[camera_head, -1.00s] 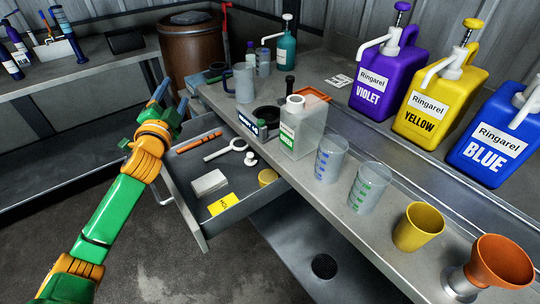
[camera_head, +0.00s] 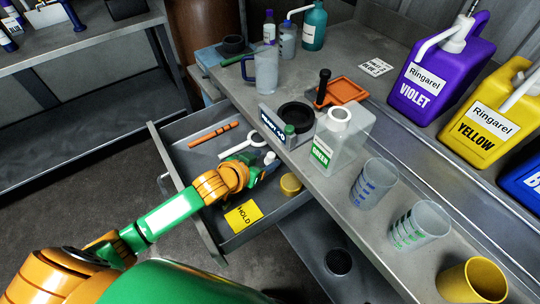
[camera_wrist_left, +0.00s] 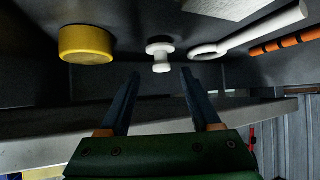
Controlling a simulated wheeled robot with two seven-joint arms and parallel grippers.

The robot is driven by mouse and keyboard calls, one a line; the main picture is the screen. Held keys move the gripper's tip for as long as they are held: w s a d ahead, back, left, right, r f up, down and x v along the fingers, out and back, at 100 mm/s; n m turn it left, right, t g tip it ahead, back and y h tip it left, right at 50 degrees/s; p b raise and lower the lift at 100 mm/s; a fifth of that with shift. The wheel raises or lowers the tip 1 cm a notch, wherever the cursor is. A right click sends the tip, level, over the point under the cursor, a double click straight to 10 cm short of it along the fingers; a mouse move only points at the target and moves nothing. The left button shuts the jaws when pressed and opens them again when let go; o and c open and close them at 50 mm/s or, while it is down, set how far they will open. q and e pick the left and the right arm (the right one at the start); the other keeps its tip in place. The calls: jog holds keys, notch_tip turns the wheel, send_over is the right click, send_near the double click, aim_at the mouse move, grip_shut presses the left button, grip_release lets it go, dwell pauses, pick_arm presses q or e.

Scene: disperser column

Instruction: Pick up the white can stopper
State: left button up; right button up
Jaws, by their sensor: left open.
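The white can stopper (camera_wrist_left: 160,54) lies in the open drawer (camera_head: 207,240). In the left wrist view it is a small white piece with a wide round head and a narrower stem, just beyond the fingertips. My left gripper (camera_wrist_left: 161,72) is open and empty, with the stopper centred ahead of the gap between its blue fingers. My right gripper is not in view.
A yellow round lid (camera_head: 291,184) lies close to the right of my gripper. A white ring-ended tool (camera_head: 265,134), an orange-banded rod (camera_head: 213,134) and a yellow HOLD card (camera_head: 243,215) share the drawer. The bench holding the GREEN can (camera_head: 340,140) overhangs on the right.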

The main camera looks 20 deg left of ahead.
aim_at(270, 156)
pick_arm(q)
jog(key=x, duration=0.3)
jog(key=shift+s, duration=0.1)
jog(key=shift+w+a+f, duration=0.1)
jog(key=shift+w+f, duration=0.1)
jog(key=shift+w, duration=0.05)
jog(key=shift+s+r, duration=0.15)
jog(key=c, duration=0.8)
grip_shut()
jog(key=shift+r, duration=0.4)
jog(key=shift+a+r, duration=0.1)
jog(key=shift+a, duration=0.3)
jog(key=a+b, duration=0.1)
jog(key=a, duration=0.2)
jog(key=a+b, duration=0.1)
jog(key=a, duration=0.3)
jog(key=shift+s+a, duration=0.1)
jog(key=shift+s, duration=0.15)
notch_tip(270, 156, up, 14)
jog(key=p, duration=0.2)
